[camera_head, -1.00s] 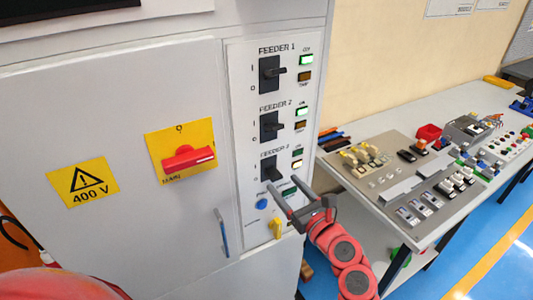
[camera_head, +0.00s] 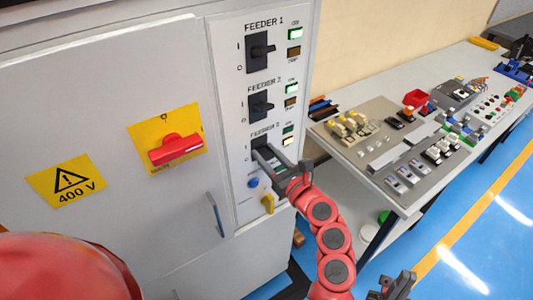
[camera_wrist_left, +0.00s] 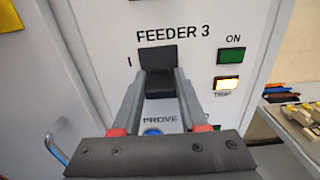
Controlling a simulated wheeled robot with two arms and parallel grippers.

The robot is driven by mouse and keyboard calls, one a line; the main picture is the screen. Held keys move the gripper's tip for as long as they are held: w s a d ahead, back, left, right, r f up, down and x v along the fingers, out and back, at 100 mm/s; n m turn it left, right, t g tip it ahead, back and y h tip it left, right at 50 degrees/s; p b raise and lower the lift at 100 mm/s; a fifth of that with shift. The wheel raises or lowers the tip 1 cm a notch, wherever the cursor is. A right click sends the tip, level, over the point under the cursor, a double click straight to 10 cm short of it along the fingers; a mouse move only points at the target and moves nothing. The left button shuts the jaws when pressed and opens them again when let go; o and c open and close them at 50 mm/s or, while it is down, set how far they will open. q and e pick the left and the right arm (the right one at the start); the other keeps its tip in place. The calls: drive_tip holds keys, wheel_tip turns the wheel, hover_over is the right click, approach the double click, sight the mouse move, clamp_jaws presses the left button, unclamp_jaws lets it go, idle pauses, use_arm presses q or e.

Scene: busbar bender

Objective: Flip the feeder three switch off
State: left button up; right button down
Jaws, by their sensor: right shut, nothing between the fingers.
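The feeder 3 switch is a black lever block (camera_wrist_left: 157,58) on the white panel, under its label in the left wrist view. My right gripper (camera_head: 398,284) is shut and empty at the bottom of the head view.
The feeder 1 switch (camera_head: 257,52) and feeder 2 switch (camera_head: 260,105) are above, with green lamps lit. A red main handle (camera_head: 175,149) is left. A table (camera_head: 425,197) with parts stands right.

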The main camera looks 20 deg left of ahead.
use_arm(q)
clamp_jaws()
drive_tip(key=shift+f+b, duration=0.2)
drive_tip(key=shift+b, duration=0.3)
drive_tip(key=t+y+b, duration=0.1)
drive_tip(key=y+b, duration=0.1)
drive_tip(key=b, duration=0.8)
drive_tip(key=f+t+y+b, duration=0.1)
drive_tip(key=t+y+b, duration=0.1)
drive_tip(key=b, duration=0.8)
drive_tip(key=shift+f+b, duration=0.2)
drive_tip(key=shift+b, duration=0.1)
drive_tip(key=o, duration=0.9)
unclamp_jaws()
drive_tip(key=shift+c, duration=0.2)
